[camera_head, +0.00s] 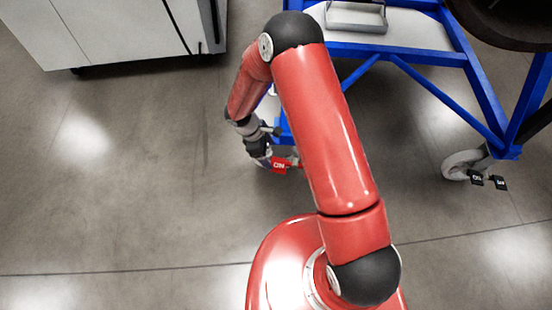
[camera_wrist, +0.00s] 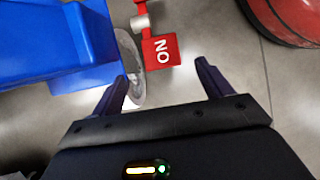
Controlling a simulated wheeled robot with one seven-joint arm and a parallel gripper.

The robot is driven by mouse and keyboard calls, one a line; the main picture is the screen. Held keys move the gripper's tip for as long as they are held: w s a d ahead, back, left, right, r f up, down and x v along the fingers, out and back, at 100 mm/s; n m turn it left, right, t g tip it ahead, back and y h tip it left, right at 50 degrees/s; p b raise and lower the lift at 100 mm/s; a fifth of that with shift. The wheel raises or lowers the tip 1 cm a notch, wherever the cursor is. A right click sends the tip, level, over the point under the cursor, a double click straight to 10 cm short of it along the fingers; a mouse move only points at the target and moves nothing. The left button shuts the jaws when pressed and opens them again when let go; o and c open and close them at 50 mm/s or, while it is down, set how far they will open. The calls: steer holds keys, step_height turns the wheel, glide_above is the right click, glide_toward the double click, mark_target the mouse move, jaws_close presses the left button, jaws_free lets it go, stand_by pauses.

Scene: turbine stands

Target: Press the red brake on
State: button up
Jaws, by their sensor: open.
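The red brake is a small pedal tab marked "ON" in white. It shows in the head view (camera_head: 280,166) beside my gripper (camera_head: 262,158), low at the foot of the blue stand (camera_head: 430,56). In the wrist view, the red brake (camera_wrist: 161,51) lies just beyond and between the fingertips of my gripper (camera_wrist: 163,76). The gripper is open and empty. A pale caster wheel (camera_wrist: 131,60) shows left of the tab, partly behind the left finger. The pictures do not settle whether the gripper touches the brake.
Another caster (camera_head: 462,165) with black tabs (camera_head: 487,180) stands at the right of the stand. A pale cabinet (camera_head: 125,32) is at the upper left. A dark round part (camera_head: 510,18) hangs over the upper right. The grey floor at left is clear.

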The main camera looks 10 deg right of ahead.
mark_target(279, 165)
steer(key=x, duration=0.6)
steer(key=shift+d+f, duration=0.2)
steer(key=shift+f, duration=0.2)
